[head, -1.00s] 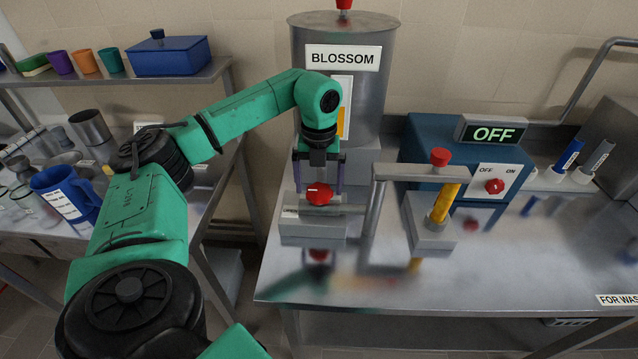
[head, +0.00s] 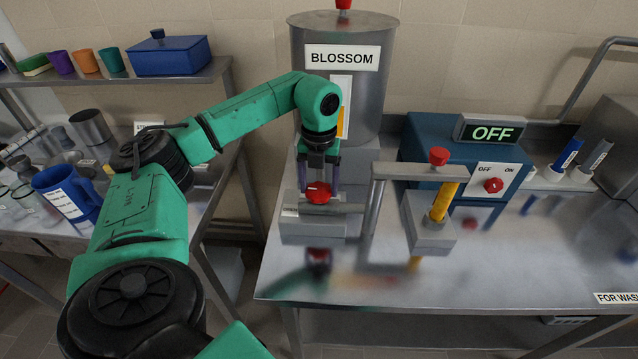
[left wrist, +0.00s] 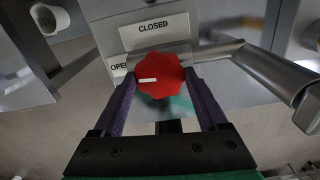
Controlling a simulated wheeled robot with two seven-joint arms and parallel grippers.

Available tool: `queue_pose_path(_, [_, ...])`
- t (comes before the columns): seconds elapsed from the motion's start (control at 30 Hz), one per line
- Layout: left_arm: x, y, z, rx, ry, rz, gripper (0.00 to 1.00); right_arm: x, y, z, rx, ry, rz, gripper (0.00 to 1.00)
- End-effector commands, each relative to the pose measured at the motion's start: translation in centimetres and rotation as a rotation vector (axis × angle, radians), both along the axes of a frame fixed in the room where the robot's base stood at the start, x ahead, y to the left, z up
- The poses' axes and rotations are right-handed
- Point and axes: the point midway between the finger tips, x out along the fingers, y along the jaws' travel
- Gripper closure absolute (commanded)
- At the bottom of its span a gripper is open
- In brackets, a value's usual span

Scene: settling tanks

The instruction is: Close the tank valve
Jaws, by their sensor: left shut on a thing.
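The red valve knob (head: 319,193) is on the pipe at the foot of the steel tank (head: 343,80) labelled BLOSSOM. My left gripper (head: 319,186) reaches down from above and is shut on the knob, one finger on each side. In the left wrist view the knob (left wrist: 160,76) sits between the purple fingers (left wrist: 160,84). Its white mark points left, toward the OPEN label (left wrist: 119,66), which is partly hidden. The CLOSED label (left wrist: 154,31) is above the knob. My right gripper is not in view.
Behind stands a blue unit (head: 425,140) with an OFF display (head: 492,133) and a red switch (head: 493,185). The front of the steel bench (head: 400,280) is clear.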

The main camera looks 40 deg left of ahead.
Motion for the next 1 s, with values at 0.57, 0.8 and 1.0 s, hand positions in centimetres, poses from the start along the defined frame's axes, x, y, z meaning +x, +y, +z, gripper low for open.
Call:
queue_pose_path(0.57, [0.0, 0.0, 0.2, -0.001, -0.001, -0.498, 0.80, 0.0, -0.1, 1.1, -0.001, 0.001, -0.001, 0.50])
queue_pose_path(0.8, [0.0, 0.0, 0.2, -0.001, -0.002, -0.727, 0.80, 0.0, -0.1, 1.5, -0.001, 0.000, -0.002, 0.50])
queue_pose_path(1.0, [0.1, 0.0, 0.2, 0.000, -0.003, -0.917, 0.80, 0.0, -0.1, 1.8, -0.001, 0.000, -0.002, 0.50])
